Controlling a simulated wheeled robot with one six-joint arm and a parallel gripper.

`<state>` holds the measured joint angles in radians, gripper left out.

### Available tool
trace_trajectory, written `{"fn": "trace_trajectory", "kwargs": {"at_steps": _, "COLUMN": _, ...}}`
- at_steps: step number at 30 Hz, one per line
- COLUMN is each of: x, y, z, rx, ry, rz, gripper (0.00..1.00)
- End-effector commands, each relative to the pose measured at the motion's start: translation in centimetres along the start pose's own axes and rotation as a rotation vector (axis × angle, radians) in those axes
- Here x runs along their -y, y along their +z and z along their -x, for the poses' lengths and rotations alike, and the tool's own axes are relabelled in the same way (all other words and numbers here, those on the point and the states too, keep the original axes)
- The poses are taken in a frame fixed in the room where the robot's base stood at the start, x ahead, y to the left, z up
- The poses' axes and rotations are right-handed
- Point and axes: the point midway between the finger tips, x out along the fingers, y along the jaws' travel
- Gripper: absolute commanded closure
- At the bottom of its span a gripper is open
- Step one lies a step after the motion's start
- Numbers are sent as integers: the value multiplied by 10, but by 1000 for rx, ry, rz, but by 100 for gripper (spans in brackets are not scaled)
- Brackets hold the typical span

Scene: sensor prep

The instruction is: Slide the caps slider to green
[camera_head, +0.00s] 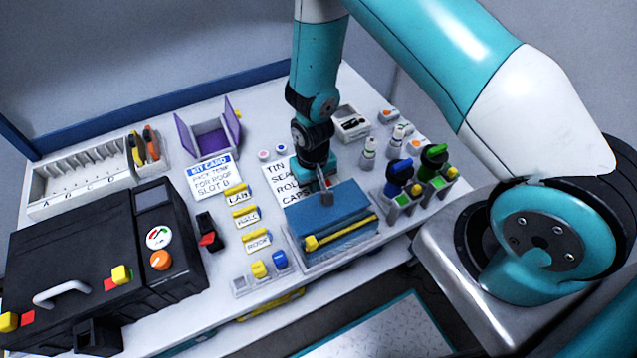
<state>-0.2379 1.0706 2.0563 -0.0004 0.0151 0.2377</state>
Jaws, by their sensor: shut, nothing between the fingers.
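My gripper (326,198) is shut and empty. It points down at the back top edge of a blue box (333,214) with a yellow bar (340,232) along its front. I cannot tell whether it touches the box. A white card (279,181) behind the box carries lines of black text, the last one apparently "CAPS"; my gripper and arm partly cover it. No part is clearly readable as the caps slider.
A black case (95,262) with a dial and orange knob fills the left. Yellow-tabbed tags (245,218) stand between it and the blue box. A purple open box (209,140), a slotted white rack (85,182) and small bottles (368,153) stand farther back.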

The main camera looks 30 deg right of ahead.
Motion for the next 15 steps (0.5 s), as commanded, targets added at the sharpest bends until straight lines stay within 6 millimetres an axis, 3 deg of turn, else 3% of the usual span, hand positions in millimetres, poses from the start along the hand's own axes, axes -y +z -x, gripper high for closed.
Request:
{"fn": "trace_trajectory", "kwargs": {"at_steps": 9, "x": -16, "y": 0, "z": 0, "rx": 0, "ry": 0, "rz": -1, "gripper": 100}}
{"fn": "trace_trajectory", "kwargs": {"at_steps": 15, "x": -15, "y": 0, "z": 0, "rx": 0, "ry": 0, "rz": 0, "gripper": 100}}
